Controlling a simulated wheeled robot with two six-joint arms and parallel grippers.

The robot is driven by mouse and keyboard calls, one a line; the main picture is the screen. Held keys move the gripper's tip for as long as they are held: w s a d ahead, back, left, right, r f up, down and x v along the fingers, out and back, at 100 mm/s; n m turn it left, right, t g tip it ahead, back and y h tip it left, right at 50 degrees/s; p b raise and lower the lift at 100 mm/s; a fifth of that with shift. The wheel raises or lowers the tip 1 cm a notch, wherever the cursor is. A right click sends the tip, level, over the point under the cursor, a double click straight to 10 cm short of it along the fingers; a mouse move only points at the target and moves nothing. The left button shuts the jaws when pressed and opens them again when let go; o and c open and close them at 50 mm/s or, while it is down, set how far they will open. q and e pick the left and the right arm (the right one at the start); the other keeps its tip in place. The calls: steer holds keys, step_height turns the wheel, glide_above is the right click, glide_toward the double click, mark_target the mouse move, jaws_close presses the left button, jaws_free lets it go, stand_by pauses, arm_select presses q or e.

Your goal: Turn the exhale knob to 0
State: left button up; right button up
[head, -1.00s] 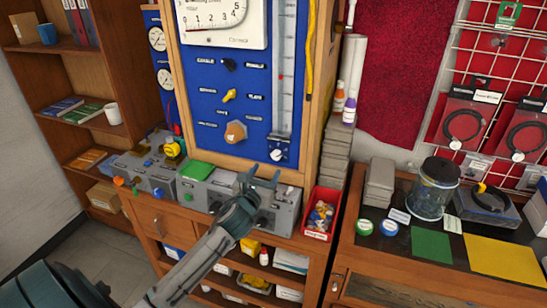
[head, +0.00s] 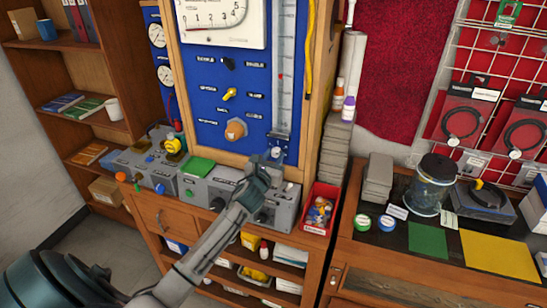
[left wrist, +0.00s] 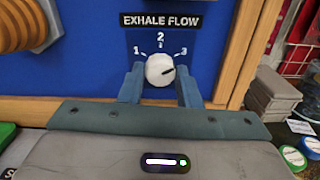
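The exhale knob (left wrist: 160,69) is a small white dial on the blue panel, under the EXHALE FLOW label (left wrist: 161,20). In the head view, the left gripper (head: 270,163) is at the panel's lower right. My right gripper is not in view.
An orange-brown knob (head: 235,129) and a yellow knob (head: 229,95) are on the same panel (head: 205,75). Grey instrument boxes (head: 275,215) stand below it. A red bin (head: 319,208) and stacked grey blocks (head: 333,155) are just right.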

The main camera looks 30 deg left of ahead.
arm_select(q)
steer(key=shift+c, duration=1.1)
